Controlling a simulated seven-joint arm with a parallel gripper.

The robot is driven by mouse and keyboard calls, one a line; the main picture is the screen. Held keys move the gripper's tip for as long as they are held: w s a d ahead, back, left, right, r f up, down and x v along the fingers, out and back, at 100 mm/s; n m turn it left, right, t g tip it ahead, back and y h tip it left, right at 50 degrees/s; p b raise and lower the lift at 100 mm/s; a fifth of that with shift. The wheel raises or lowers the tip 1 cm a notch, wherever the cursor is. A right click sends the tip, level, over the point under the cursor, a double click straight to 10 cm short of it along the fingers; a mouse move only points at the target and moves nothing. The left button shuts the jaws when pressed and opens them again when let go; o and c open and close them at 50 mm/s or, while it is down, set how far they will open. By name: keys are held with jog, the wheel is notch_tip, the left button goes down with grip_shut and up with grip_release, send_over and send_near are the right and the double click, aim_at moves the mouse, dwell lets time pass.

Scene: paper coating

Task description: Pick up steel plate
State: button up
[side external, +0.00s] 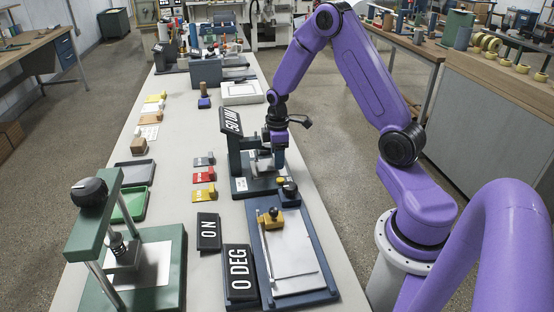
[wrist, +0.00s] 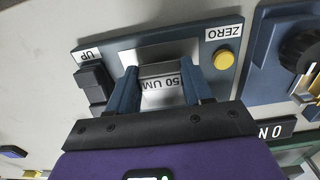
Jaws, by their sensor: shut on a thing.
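My gripper (wrist: 163,76) is in the wrist view with its two blue fingers on either side of a steel plate (wrist: 164,97). The plate is a small silver piece with a "50 UM" label, and the fingers are shut on it. It is over the dark blue gauge (wrist: 150,50), which has UP and ZERO labels. In the side view my gripper (side external: 268,160) points down into the gauge (side external: 254,188), where a silver piece shows between its parts. I cannot tell whether the plate touches the gauge.
A black display (side external: 231,121) stands right behind the gauge. A yellow button (wrist: 223,60) is near the plate. Grey, red and yellow blocks (side external: 204,175) lie to the left. A blue coating board (side external: 290,250) and a green press (side external: 130,260) are nearer the camera.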

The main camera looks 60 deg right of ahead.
jog(key=s+d, duration=1.2)
jog(key=s, duration=0.1)
jog(key=w+a, duration=0.4)
jog(key=w, duration=0.1)
jog(key=shift+w+a+f, duration=0.2)
jog(key=shift+w+a, duration=0.15)
dwell(0.5)
jog(key=shift+r, duration=0.1)
notch_tip(320, 180, up, 6)
jog(key=shift+f, duration=0.1)
dwell(0.9)
